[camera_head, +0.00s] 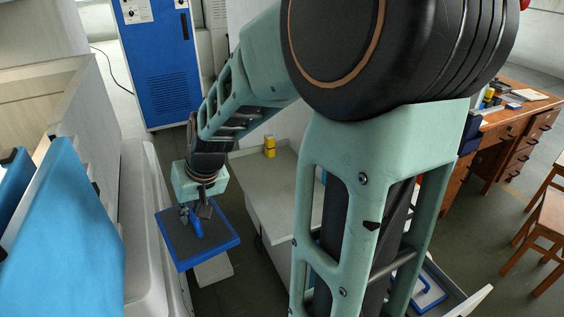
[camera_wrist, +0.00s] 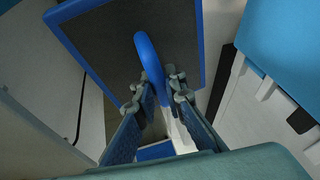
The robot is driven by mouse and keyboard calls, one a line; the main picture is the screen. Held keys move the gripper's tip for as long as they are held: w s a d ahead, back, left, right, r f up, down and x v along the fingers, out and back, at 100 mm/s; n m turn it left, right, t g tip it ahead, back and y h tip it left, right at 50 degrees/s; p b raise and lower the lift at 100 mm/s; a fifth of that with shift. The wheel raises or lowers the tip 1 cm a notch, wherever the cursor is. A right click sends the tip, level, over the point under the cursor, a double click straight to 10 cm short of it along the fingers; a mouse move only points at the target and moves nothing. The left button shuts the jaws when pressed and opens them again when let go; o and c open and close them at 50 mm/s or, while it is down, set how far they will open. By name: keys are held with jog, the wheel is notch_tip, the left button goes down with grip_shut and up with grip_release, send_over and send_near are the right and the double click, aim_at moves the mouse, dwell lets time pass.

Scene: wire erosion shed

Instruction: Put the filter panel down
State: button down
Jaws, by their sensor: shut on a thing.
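The filter panel (camera_head: 180,243) is a flat dark grey sheet in a blue frame, with a blue handle (camera_head: 196,228) standing on its face. My gripper (camera_head: 196,212) is above it, shut on the handle. The panel hangs roughly level, over the gap between the white machine and the grey-topped cabinet. In the wrist view the panel (camera_wrist: 105,50) fills the upper middle, and the curved handle (camera_wrist: 147,55) runs down between the fingers of my gripper (camera_wrist: 168,88). The fingers hide the handle's lower part.
The white machine's side (camera_head: 138,200) and a blue cover (camera_head: 65,230) stand close on the left. A grey-topped cabinet (camera_head: 262,185) with a yellow object (camera_head: 269,147) stands right of the panel. A blue cabinet (camera_head: 160,65) is behind; a wooden desk (camera_head: 510,118) and stools are far right.

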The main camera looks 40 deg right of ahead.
aim_at(207, 221)
jog(key=d+r+m+p, duration=0.2)
jog(key=d+r+p, duration=0.1)
jog(key=r+p, duration=1.1)
jog(key=shift+h, duration=0.4)
jog(key=s+d+f, duration=0.1)
jog(key=d, duration=0.5)
jog(key=s+d+f+b, duration=0.1)
jog(key=s+d, duration=0.1)
jog(key=d, duration=0.4)
jog(key=s+d+f, duration=0.1)
jog(key=s+d, duration=0.1)
jog(key=d, duration=0.5)
jog(key=shift+s, duration=0.2)
jog(key=shift+s+d+f+t+b, duration=0.15)
jog(key=shift+f+b, duration=0.15)
jog(key=shift+f, duration=0.55)
jog(key=shift+w+d+f+t+b, duration=0.15)
jog(key=shift+f+b, duration=0.1)
jog(key=shift+f, duration=0.6)
jog(key=shift+s+a, duration=0.1)
jog(key=shift+f, duration=0.15)
jog(key=c, duration=2.3)
grip_release()
jog(key=o, duration=0.3)
